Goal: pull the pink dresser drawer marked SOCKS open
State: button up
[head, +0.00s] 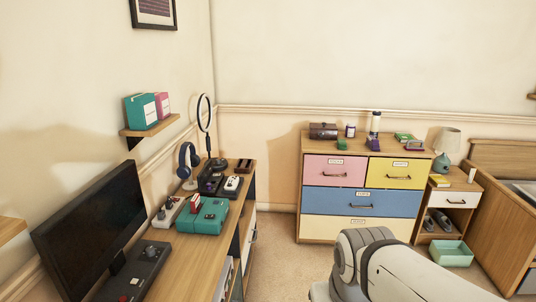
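The dresser (358,147) stands against the far wall, right of centre in the head view. Its pink drawer (322,166) is at the upper left of the front. This drawer looks flush with the front and shut. It has a small white label (335,162) whose text is too small to read, and a dark bar handle (334,174) below it. My pale arm crosses the lower right, in front of the dresser's lower part. My gripper is outside the picture, so its place relative to the drawer does not show.
A yellow drawer (397,168) is beside the pink one, with blue (363,198) and cream (325,228) drawers below. A nightstand (463,203), teal bin (451,253) and bed (490,215) are right. A desk (195,251) lines the left wall. Carpet (275,250) between is clear.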

aim_at(324, 169)
jog(key=z, duration=0.35)
jog(key=i, duration=1.2)
jog(key=z, duration=0.4)
jog(key=k, duration=0.9)
jog(key=z, duration=0.15)
jog(key=i, duration=0.9)
jog(key=u, duration=0.05)
